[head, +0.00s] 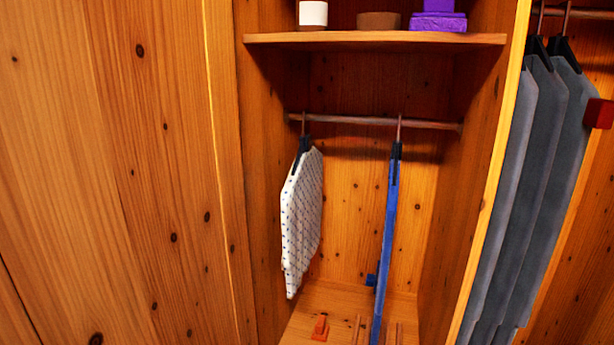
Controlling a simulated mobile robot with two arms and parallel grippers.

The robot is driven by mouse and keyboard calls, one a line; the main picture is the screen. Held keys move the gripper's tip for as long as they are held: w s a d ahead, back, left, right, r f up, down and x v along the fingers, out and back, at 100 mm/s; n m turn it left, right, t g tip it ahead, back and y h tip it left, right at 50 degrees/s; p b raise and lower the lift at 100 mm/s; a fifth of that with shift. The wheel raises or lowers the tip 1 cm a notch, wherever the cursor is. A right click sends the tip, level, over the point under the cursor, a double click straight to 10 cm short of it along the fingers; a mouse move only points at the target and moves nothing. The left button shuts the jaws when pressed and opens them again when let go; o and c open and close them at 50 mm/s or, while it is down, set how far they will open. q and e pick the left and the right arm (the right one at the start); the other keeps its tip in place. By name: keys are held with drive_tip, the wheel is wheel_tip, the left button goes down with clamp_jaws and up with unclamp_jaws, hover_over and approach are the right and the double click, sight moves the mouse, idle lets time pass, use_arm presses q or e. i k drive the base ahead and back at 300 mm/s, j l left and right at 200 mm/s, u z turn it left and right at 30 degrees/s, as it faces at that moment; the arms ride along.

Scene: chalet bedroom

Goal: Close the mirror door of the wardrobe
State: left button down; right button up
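The open wardrobe (505,150) fills the middle and right of the head view, with its compartments exposed. No mirror surface can be made out, so I cannot tell where the mirror door is. A large knotty wood panel (110,150) covers the left side; whether it is a door or a fixed wall is unclear. A dark red block (600,113) juts in at the right edge, beside the grey clothes; I cannot tell what it belongs to. Neither of my grippers is in view.
A white spotted garment (302,220) and a blue garment (386,235) hang from a rod (360,121). Several grey garments (540,150) hang at right. A shelf (375,40) holds a white-and-brown cup (313,13), a brown bowl (379,21) and purple boxes (438,21).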

sight(124, 221)
drive_tip(key=j+z, duration=0.2)
drive_tip(key=j, duration=0.3)
drive_tip(key=j+z, duration=0.2)
drive_tip(key=j, duration=0.3)
drive_tip(key=j+z, duration=0.2)
drive_tip(key=j, duration=0.3)
drive_tip(key=k+j+z, duration=0.1)
drive_tip(key=j+z, duration=0.15)
drive_tip(key=j, duration=0.25)
drive_tip(key=k+j+z, duration=0.2)
drive_tip(key=j, duration=0.3)
drive_tip(key=i, duration=0.1)
